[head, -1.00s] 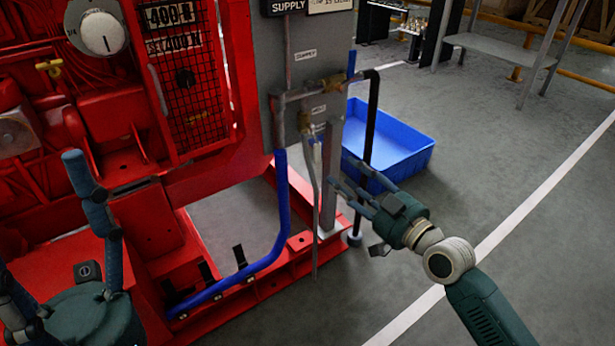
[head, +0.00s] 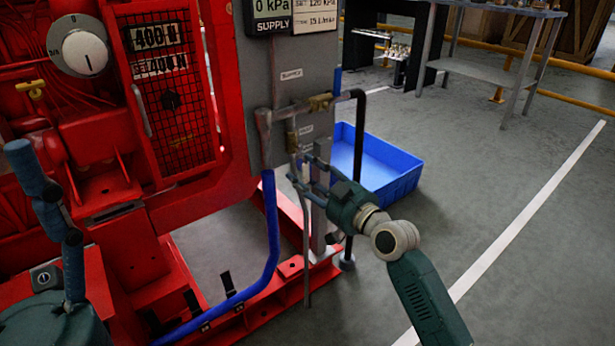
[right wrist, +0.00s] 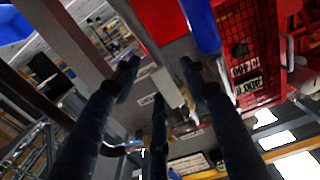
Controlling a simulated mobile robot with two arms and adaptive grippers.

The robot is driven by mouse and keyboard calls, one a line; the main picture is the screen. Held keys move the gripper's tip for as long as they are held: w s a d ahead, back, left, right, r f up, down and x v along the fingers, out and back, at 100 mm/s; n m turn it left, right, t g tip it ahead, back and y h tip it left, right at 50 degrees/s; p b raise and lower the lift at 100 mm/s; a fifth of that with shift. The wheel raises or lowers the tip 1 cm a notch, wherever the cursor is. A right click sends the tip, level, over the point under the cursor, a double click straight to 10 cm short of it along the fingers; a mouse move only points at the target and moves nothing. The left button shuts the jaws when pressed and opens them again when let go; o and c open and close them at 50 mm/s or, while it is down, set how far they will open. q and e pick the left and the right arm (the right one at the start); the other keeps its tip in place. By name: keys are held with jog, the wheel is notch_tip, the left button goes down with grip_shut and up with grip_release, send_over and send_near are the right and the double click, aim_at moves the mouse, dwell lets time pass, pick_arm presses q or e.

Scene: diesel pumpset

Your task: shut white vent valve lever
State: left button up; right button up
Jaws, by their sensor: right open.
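The white vent valve lever shows as a small pale bar (head: 306,172) below the lower brass valve (head: 292,141) on the grey panel, partly hidden by my fingers. In the right wrist view a pale bar (right wrist: 168,88), apparently the lever, lies between my spread fingers. My right gripper (head: 303,173) is open, with its fingertips around or just in front of the lever; I cannot tell whether they touch it. My left gripper (head: 48,215) is at the lower left in front of the red machine, away from the lever; its opening is unclear.
The grey panel (head: 308,50) carries a supply gauge (head: 272,8), a brass valve (head: 320,102) and a black pipe (head: 359,150). A blue hose (head: 271,230) runs down left of it. A blue tray (head: 392,172) lies on the floor behind.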

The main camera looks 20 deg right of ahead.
jog(key=shift+c, duration=0.5)
grip_shut()
